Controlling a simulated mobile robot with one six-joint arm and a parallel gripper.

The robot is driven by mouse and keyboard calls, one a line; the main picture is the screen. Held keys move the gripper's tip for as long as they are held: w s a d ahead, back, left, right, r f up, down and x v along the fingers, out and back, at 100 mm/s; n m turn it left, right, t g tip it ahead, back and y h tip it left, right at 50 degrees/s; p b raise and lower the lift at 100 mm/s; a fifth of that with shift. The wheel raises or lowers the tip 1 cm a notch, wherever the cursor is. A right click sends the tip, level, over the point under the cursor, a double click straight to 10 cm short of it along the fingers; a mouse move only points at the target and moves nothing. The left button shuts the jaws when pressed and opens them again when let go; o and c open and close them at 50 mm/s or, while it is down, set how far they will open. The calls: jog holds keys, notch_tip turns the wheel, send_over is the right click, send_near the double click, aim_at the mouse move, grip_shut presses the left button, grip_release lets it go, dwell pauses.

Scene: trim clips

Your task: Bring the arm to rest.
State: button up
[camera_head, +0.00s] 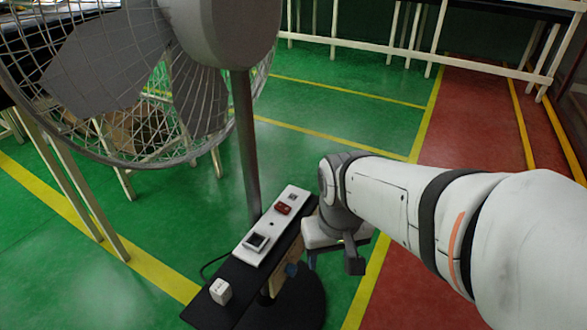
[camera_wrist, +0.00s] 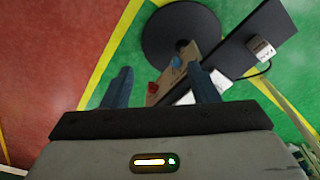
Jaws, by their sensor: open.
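My gripper (camera_head: 333,262) hangs at the end of my white arm, just right of a narrow black bench, apart from it. In the wrist view the two dark fingers of my gripper (camera_wrist: 160,86) are spread wide, with nothing held between them. Beyond them a tan board (camera_wrist: 184,66) shows, with a small blue piece (camera_wrist: 176,62) and a small red piece (camera_wrist: 153,88) on it. In the head view the board is partly hidden below the bench edge.
The black bench (camera_head: 206,308) carries a white strip (camera_head: 268,229) with a red part (camera_head: 282,209) and a dark square part (camera_head: 257,242), and a white cube (camera_head: 220,291) at its near end. A large fan (camera_head: 232,30) on a pole stands behind.

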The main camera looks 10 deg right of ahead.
jog(key=shift+r, duration=0.15)
notch_tip(320, 180, up, 23)
jog(key=t+p, duration=0.1)
jog(key=p, duration=1.9)
jog(key=shift+p, duration=0.3)
